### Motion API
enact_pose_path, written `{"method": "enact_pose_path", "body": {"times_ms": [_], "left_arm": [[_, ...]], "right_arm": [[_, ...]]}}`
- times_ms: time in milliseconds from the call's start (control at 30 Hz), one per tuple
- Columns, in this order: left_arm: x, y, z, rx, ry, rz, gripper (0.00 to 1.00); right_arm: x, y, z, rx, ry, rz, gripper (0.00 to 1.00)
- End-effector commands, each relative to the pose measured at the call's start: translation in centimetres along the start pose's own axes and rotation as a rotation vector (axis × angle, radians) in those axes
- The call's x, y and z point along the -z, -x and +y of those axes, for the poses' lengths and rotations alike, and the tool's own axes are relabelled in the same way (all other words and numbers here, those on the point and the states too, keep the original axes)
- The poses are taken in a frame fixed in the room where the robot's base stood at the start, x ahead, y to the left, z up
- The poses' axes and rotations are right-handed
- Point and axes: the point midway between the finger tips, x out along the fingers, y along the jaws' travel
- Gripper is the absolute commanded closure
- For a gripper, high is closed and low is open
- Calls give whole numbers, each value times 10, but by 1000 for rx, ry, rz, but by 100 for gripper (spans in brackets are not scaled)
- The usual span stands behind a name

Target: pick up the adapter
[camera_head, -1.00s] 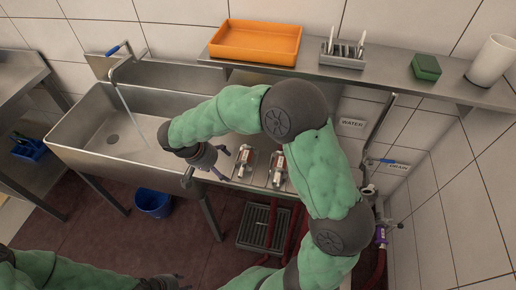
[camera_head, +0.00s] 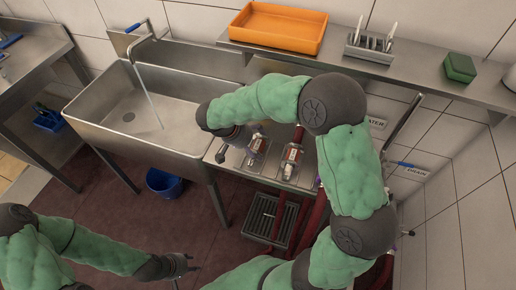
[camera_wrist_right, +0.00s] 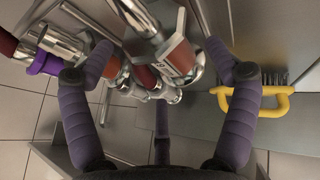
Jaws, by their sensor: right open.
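Metal fittings with red bodies stand on the steel counter in the head view, one at the left (camera_head: 256,148) and one at the right (camera_head: 291,156). I cannot tell which piece is the adapter. My right gripper (camera_head: 236,146) is low over the counter beside the left fitting, partly hidden by its own arm. In the right wrist view my right gripper (camera_wrist_right: 163,72) is open, its purple fingers spread, with a metal and red fitting (camera_wrist_right: 178,58) lying between and beyond them. Contact is not clear. My left gripper (camera_head: 186,265) hangs over the floor, away from the fittings.
A steel sink (camera_head: 135,115) with running water is at the left. An orange tray (camera_head: 278,28), a utensil rack (camera_head: 370,46) and a green sponge (camera_head: 460,67) are on the shelf. Red hoses (camera_head: 315,215) hang below.

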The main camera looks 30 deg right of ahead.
Motion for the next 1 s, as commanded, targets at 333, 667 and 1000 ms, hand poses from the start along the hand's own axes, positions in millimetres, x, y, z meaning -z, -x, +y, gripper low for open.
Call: {"method": "enact_pose_path", "body": {"times_ms": [333, 667, 1000], "left_arm": [[0, -9, -3, 0, 0, 0, 60], [0, -8, -3, 0, 0, 0, 60], [0, -8, -3, 0, 0, 0, 60]], "right_arm": [[0, -26, 0, 1, 0, 0, 13], [0, -26, 0, 1, 0, 0, 80], [1, -24, 0, 2, -1, 1, 80]]}}
